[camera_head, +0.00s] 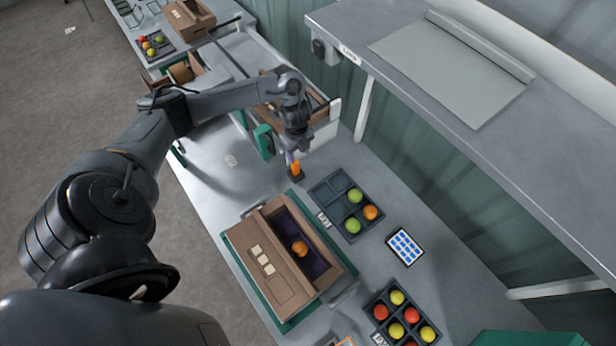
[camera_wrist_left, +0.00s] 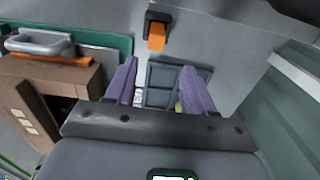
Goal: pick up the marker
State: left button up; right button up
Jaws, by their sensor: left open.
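The marker (camera_head: 296,167) shows as a short orange piece standing in a small dark holder (camera_head: 296,176) on the grey table. In the left wrist view the marker (camera_wrist_left: 157,41) lies beyond my fingertips, roughly midway between them, with its dark holder (camera_wrist_left: 158,17) behind it. My left gripper (camera_head: 291,156) is right by the marker in the head view, its fingers partly hard to make out there. In the left wrist view my left gripper (camera_wrist_left: 159,68) has two purple fingers spread apart with nothing held between them. My right gripper is not in view.
A dark compartment tray (camera_head: 325,192) with green and orange tomatoes is just right of the holder. An open cardboard box (camera_head: 283,289) stands in front, and a blue-and-white tablet (camera_head: 405,246) lies to the right. A shelf (camera_head: 450,110) overhangs the back right. Bare table lies left of the holder.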

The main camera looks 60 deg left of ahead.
aim_at(295, 166)
pick_arm(q)
jog(key=f, duration=0.4)
jog(key=shift+s+a+f+b, duration=0.15)
jog(key=shift+s+a+b, duration=0.1)
jog(key=shift+a+b, duration=0.1)
jog(key=shift+f, duration=0.45)
jog(key=shift+s+a+f, duration=0.1)
jog(key=shift+f, duration=1.2)
jog(key=shift+a+f, duration=0.1)
jog(key=shift+f, duration=1.15)
grip_shut()
